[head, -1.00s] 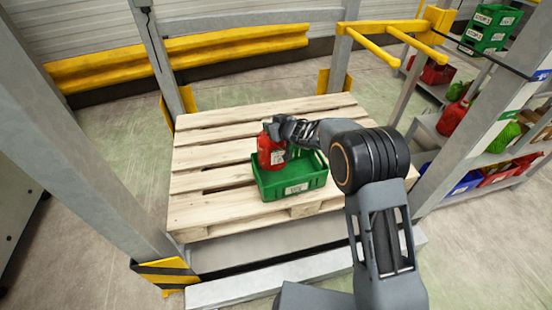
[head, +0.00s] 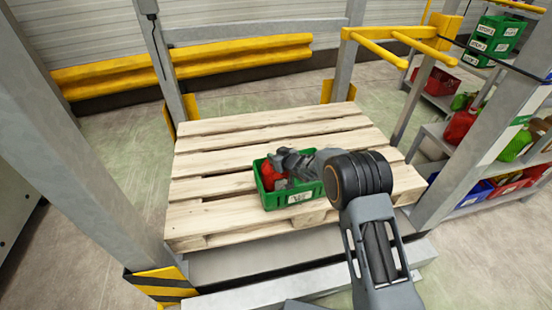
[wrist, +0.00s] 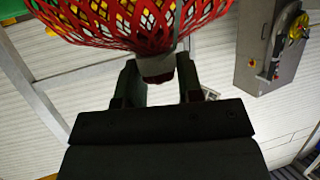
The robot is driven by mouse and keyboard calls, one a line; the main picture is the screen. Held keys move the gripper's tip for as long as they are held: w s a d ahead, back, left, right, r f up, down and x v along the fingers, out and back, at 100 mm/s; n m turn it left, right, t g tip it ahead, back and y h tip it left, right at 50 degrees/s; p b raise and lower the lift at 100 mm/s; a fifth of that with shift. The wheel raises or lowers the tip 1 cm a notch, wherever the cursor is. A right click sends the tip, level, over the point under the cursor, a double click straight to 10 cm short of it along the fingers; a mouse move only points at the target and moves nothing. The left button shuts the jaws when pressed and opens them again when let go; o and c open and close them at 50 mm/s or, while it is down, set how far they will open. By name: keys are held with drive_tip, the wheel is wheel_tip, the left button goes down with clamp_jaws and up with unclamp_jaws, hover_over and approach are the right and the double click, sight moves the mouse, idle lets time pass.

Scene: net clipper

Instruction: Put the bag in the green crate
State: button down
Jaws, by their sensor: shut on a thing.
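The bag is a red net bag (head: 269,176). In the head view it sits low inside the left part of the green crate (head: 293,200), partly hidden by the crate wall and my gripper. The green crate stands on the wooden pallet. My gripper (head: 283,159) is over the crate and is shut on the bag's top. In the wrist view the red net (wrist: 130,22) fills the upper left, with yellow and pale contents showing through. Its gathered neck (wrist: 157,68) is between my gripper's fingers (wrist: 160,85). Whether the bag rests on the crate floor is hidden.
The wooden pallet (head: 220,164) has free room left of and behind the crate. Grey posts (head: 82,150) and yellow rails (head: 385,50) stand around it. A shelf at the right holds a blue bin (head: 470,194), a red bin (head: 510,185) and more bags (head: 460,125).

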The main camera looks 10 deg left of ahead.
idle(0.3)
drive_tip(key=c, duration=1.2)
unclamp_jaws()
drive_tip(key=shift+f, duration=0.2)
drive_tip(key=o, duration=0.4)
drive_tip(key=shift+r, duration=0.1)
